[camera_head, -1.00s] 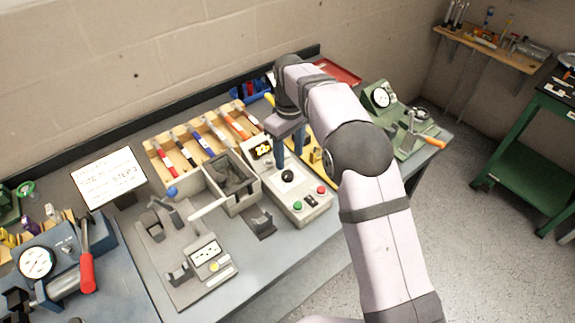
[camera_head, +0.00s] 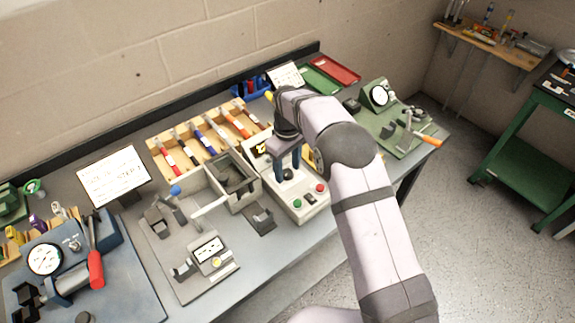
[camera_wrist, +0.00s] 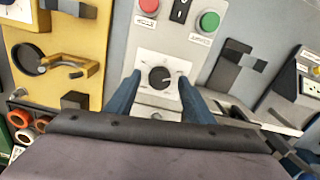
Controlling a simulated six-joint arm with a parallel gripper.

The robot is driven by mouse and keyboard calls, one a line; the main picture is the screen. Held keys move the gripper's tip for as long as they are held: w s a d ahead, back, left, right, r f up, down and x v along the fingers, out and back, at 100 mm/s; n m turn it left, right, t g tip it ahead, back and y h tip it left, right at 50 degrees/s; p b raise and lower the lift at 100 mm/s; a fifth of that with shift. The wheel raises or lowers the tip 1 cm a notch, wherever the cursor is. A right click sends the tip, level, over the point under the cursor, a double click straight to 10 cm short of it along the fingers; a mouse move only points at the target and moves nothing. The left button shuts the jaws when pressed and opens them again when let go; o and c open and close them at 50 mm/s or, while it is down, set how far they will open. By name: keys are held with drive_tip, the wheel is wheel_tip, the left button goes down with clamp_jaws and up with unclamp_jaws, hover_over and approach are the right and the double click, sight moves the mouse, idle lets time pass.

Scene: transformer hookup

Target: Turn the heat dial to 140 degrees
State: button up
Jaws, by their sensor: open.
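The heat dial (camera_wrist: 159,77) is a round black knob on a white scale plate, seen in the wrist view. It also shows in the head view (camera_head: 288,174) on the top of a light grey control box (camera_head: 309,210). My gripper (camera_wrist: 155,80) is open, with one blue finger on each side of the dial in the wrist view. In the head view my gripper (camera_head: 284,170) points down over the box. I cannot tell whether the fingers touch the dial. The scale numbers are too small to read.
A red button (camera_wrist: 149,5) and a green button (camera_wrist: 209,21) flank a black switch (camera_wrist: 181,10) on the box. A yellow fixture (camera_wrist: 58,50) stands beside it. A grey open bin (camera_head: 236,205) and a lever fixture (camera_head: 190,245) lie left of the box.

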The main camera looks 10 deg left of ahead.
drive_tip(key=shift+f, duration=0.15)
drive_tip(key=c, duration=1)
drive_tip(key=shift+c, duration=0.2)
